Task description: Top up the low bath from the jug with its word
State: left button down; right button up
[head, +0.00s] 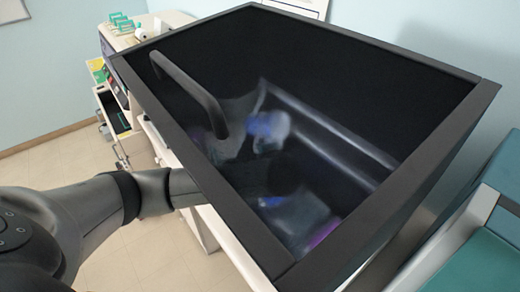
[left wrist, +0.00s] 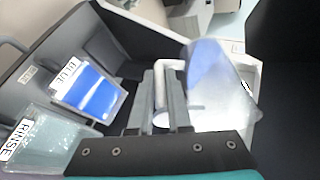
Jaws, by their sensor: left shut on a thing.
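My left gripper (left wrist: 163,100) is shut on the white handle of a clear jug (left wrist: 225,105) in the left wrist view. Blue shows in the jug's upper part, and a small pale label sits on its right side, too small to read. To the left is a clear bath with blue liquid (left wrist: 90,92); its tag seems to read BLUE. Nearer is a pale, clear bath tagged RINSE (left wrist: 45,135). The jug is apart from both baths.
A dark-framed hood (head: 345,100) with a tinted front and a bar handle (head: 190,90) fills the head view. Its dark walls stand close around the jug and baths. A bench with green racks (head: 120,22) is behind at left; a teal-topped surface (head: 450,265) is at right.

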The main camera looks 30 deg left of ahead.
dwell(0.3)
pick_arm(q)
jog(key=g+h, duration=0.1)
jog(key=d+r+h, duration=0.1)
jog(key=h, duration=0.1)
jog(key=shift+s+d+r+n+g, duration=0.1)
jog(key=shift+s+d+n+g, duration=0.05)
jog(key=shift+s+n+g, duration=0.2)
jog(key=shift+s+d+r+n+g+h, duration=0.1)
jog(key=shift+s+d+n+g+h, duration=0.1)
jog(key=shift+d+g+h, duration=0.4)
jog(key=shift+s+d+n+g+h, duration=0.15)
jog(key=shift+g+h, duration=0.1)
jog(key=shift+h, duration=0.7)
jog(key=shift+s+d+r+n+g+h, duration=0.1)
jog(key=shift+d+n+g+h, duration=0.2)
jog(key=shift+h, duration=0.45)
jog(key=shift+f, duration=0.1)
jog(key=shift+s+d+f+n+g+h, duration=0.15)
jog(key=shift+d+g+h, duration=0.15)
jog(key=shift+h, duration=0.35)
jog(key=shift+s+d+f+n+g+h, duration=0.1)
jog(key=shift+d+n+g+h, duration=0.1)
jog(key=shift+g+h, duration=0.35)
